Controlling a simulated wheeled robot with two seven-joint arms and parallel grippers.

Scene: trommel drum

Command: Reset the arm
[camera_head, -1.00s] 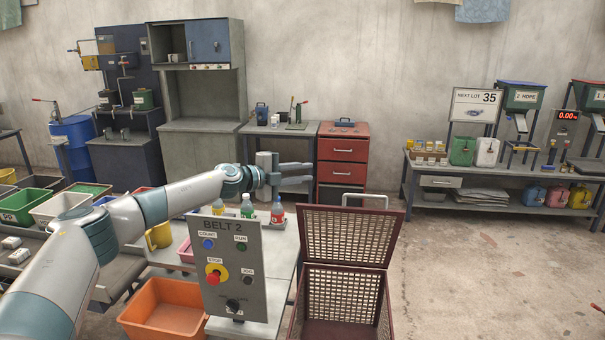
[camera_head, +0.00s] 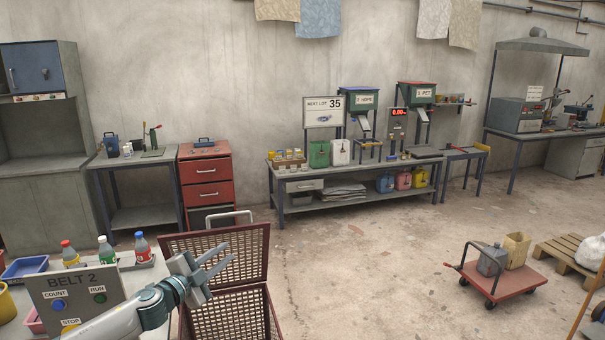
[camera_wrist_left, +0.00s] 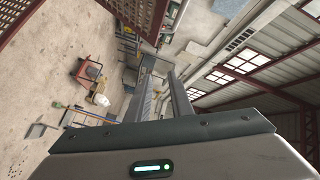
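My left arm comes in from the lower left of the head view. Its left gripper (camera_head: 215,263) is open, with the two fingers apart and nothing between them. It is in front of the dark red mesh crate (camera_head: 229,299) and to the right of the BELT 2 control panel (camera_head: 75,296). In the left wrist view the two fingers (camera_wrist_left: 163,100) point away over the room, with a gap between them and no object held. My right gripper is in neither view.
Several bottles (camera_head: 104,251) stand behind the panel. A red drawer cabinet (camera_head: 206,180) and a bench with hoppers (camera_head: 350,177) line the wall. A red cart (camera_head: 499,276) and a pallet (camera_head: 568,252) are on the floor at right. Floor between the crate and cart is clear.

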